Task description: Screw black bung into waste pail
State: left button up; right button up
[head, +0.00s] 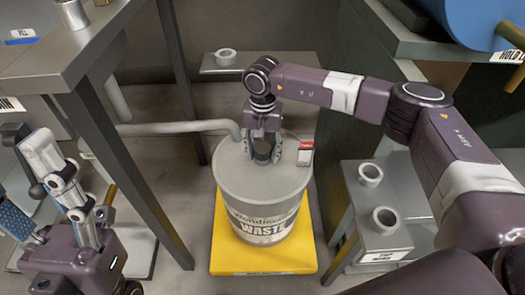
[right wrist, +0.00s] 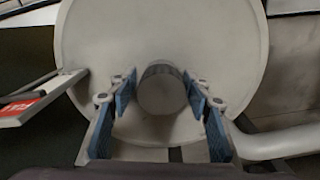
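The waste pail (head: 263,215) stands upright on a yellow platform, its grey lid facing up. The black bung (head: 263,152) is at the middle of the lid, between the fingers of my right gripper (head: 263,155). In the right wrist view the bung (right wrist: 162,92) shows as a round, greyish stub, with blue pads of my right gripper (right wrist: 161,85) against both sides. Its lower end is hidden, so I cannot tell how deep it sits. My left gripper (head: 35,185) is at the lower left, away from the pail, its fingers spread and empty.
A grey pipe (head: 180,127) reaches the pail's left rim. A red and white tag (head: 305,152) stands at its right edge. A grey stand with ring holders (head: 385,216) is at right, a shelf with a ring (head: 226,57) behind. A table leg (head: 135,180) stands left.

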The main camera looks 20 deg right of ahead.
aim_at(263, 148)
jog(key=shift+o, duration=0.8)
jog(key=shift+r, duration=4)
